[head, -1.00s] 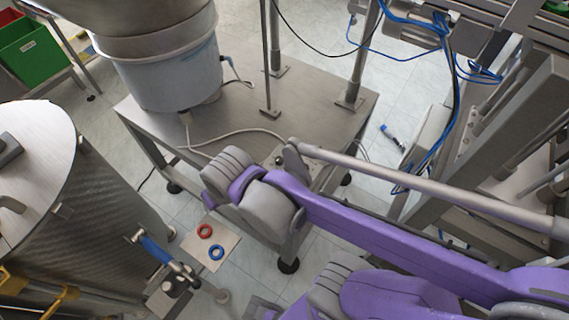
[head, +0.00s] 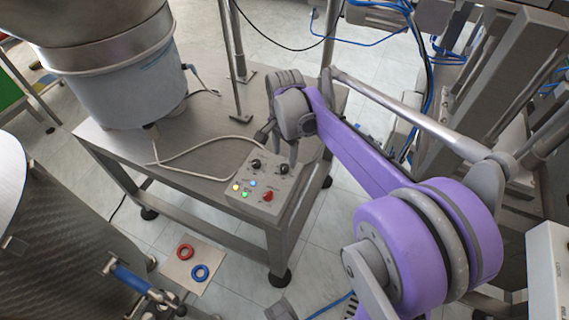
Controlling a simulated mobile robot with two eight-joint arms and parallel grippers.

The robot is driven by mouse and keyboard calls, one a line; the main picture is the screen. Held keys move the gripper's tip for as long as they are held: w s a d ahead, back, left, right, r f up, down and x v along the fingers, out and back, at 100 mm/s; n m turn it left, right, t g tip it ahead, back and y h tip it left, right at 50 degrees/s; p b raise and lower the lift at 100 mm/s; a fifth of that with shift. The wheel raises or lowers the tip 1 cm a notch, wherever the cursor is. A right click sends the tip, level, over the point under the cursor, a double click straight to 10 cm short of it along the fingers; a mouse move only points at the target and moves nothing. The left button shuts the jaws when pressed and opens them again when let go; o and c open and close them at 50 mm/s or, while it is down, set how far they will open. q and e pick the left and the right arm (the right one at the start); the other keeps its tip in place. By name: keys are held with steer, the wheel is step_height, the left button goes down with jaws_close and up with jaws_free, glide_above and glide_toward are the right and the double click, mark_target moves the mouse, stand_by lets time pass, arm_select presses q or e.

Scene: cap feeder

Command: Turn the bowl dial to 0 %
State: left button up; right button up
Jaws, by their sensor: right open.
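A grey control box (head: 238,200) sits on the front right of the steel table. It carries two black dials, a left one (head: 255,163) and a right one (head: 283,168), a red knob (head: 267,197) and small yellow, blue and green lights. I cannot read the labels, so I cannot tell which is the bowl dial or where its pointer stands. My right gripper (head: 278,148) is open and empty, pointing down over the back of the box. One finger is close to the right dial; I cannot tell whether it touches. My left gripper is not in view.
The bowl feeder's drum (head: 120,85) stands on the steel table (head: 190,190) at the left, with a pale cable (head: 195,143) running across the top. Thin metal posts rise behind the box.

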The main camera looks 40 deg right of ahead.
mark_target(285, 167)
steer(key=shift+f, duration=2.25)
steer(key=shift+c, duration=0.3)
jaws_close()
